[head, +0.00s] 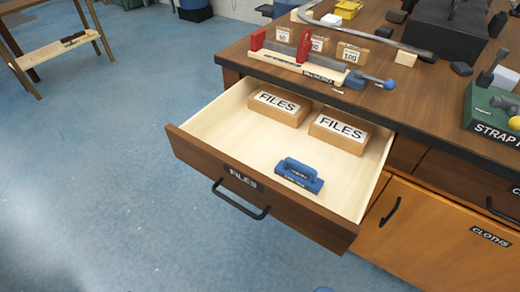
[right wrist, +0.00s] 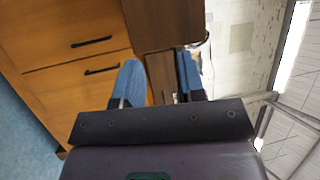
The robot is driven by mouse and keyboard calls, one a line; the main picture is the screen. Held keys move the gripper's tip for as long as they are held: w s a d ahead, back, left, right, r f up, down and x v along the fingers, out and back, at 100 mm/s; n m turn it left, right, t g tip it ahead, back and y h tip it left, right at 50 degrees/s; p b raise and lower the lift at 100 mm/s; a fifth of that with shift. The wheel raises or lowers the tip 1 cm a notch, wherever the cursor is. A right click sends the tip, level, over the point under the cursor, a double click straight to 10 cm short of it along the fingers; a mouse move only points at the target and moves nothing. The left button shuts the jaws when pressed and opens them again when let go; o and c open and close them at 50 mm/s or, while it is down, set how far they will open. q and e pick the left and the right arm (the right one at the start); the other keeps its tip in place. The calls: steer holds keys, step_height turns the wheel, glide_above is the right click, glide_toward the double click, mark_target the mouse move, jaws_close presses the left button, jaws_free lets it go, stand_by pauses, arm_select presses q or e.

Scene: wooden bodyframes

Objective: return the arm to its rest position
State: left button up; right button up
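My right gripper shows in the right wrist view (right wrist: 160,78). Its two blue fingers are apart with nothing visible between them, so it is open and empty. In the head view only a small blue tip shows at the bottom edge, which may be part of it. The right gripper appears clear of the drawer. My left gripper is in neither view.
The pulled-out drawer juts over the blue floor. A cabinet door labelled CLOTHS (head: 430,235) is beside it. Open floor (head: 90,180) lies left.

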step_height(320, 180, down, 6)
steer(key=w+r+n+g+y+p, duration=0.15)
steer(key=n+g+y, duration=0.6)
steer(key=n, duration=0.95)
arm_select(q)
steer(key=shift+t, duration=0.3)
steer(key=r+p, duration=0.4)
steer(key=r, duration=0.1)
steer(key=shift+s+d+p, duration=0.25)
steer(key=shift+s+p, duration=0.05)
steer(key=shift+p, duration=0.1)
arm_select(e)
steer(key=s+d+n+g+h, duration=0.1)
steer(key=d+n+h, duration=0.2)
steer(key=d, duration=1.3)
steer(key=shift+s+r+n+h, duration=0.2)
steer(key=shift+s+n+h, duration=0.1)
steer(key=shift+h, duration=0.05)
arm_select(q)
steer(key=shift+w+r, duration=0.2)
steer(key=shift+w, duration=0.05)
arm_select(e)
steer(key=shift+d, duration=0.15)
